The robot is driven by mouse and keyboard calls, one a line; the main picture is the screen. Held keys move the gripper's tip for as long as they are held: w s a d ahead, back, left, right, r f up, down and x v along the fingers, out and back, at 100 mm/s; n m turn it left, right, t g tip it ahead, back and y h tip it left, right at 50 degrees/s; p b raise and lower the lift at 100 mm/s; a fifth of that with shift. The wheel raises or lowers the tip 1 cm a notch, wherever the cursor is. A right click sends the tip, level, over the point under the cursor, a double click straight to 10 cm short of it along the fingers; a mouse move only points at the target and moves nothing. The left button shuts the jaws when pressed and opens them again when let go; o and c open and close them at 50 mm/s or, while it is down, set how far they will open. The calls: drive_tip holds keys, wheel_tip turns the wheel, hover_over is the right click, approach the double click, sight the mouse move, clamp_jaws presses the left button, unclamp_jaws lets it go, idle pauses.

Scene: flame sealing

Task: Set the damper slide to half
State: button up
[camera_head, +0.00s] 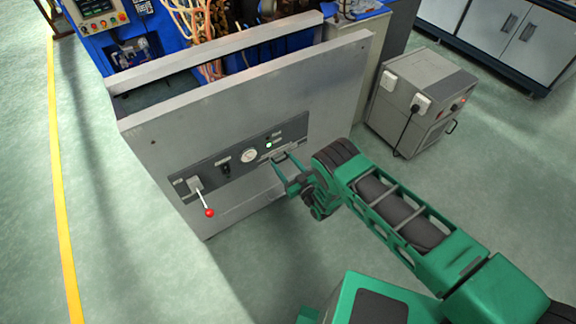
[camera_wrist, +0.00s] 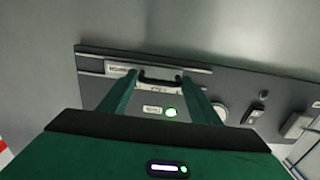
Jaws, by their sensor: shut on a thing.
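The damper slide's dark handle (camera_wrist: 160,80) is a short bar at one end of the control panel (camera_head: 228,166), set in a pale straight slot (camera_wrist: 200,70). My gripper (camera_head: 284,161) is at the panel's right end in the head view. In the wrist view my gripper (camera_wrist: 159,78) has one finger at each end of the handle and is shut on it. Small pale labels lie beside the slot, too blurred to read for sure. The fingers partly hide the handle and slot, so the slide's exact position is unclear.
A lit green lamp (camera_head: 269,145), a round gauge (camera_head: 250,155), a small dark switch (camera_head: 226,169) and a red-knobbed lever (camera_head: 209,212) share the panel. A grey cabinet (camera_head: 418,100) stands to the right. The green floor in front of the panel is clear.

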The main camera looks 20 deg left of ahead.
drive_tip(key=o, duration=1.2)
drive_tip(key=shift+d, duration=0.1)
drive_tip(key=v, duration=1)
drive_tip(key=shift+s+d, duration=0.15)
drive_tip(key=shift+d, duration=0.15)
